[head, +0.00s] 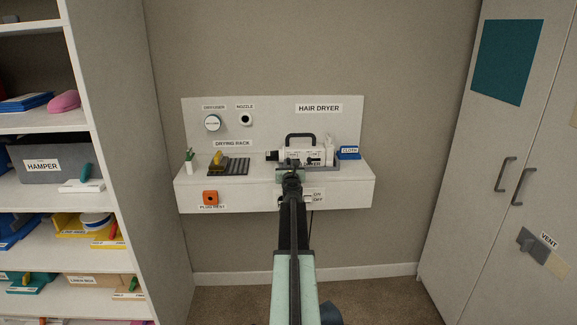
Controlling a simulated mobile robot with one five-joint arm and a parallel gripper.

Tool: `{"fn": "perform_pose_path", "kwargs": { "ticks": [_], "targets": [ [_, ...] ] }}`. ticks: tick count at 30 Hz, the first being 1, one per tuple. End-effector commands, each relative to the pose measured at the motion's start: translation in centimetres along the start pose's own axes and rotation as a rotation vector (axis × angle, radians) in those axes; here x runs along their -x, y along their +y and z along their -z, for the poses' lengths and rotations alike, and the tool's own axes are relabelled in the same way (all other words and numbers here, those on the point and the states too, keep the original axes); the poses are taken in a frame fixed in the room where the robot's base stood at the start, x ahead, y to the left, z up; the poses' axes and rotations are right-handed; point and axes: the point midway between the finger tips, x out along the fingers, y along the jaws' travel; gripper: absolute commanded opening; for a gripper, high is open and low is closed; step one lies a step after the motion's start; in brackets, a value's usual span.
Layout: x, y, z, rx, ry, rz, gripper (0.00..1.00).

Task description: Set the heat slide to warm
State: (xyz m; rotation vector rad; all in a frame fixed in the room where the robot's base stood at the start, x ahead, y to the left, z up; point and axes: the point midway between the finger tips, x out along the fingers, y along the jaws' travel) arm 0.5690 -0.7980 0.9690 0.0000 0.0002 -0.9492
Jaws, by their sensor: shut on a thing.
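The hair dryer (298,154) is a white body with a dark handle on top and a dark nozzle end at the left. It sits in a grey tray on the white wall shelf. My gripper (291,165) is at the front of the dryer, left of a small, partly legible label. It is shut on a small part there, which looks like the heat slide. The jaws and arm cover the slide, so its setting cannot be read.
On the shelf (190,201) stand a drying rack (238,167), a small plant (189,160) and a blue cloth box (349,153). An open shelving unit stands left, a cabinet (515,160) right.

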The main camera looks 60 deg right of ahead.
Motion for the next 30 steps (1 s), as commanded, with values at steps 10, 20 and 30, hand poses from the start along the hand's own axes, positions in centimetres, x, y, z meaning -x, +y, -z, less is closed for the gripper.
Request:
{"fn": "perform_pose_path", "kwargs": {
  "ticks": [10, 20, 30],
  "targets": [
    [0.0, -2.0, 0.0, 0.000, 0.000, 0.000, 0.00],
    [0.0, -2.0, 0.0, 0.000, 0.000, 0.000, 0.36],
    [1.0, -2.0, 0.0, 0.000, 0.000, 0.000, 0.36]
  ]
}}
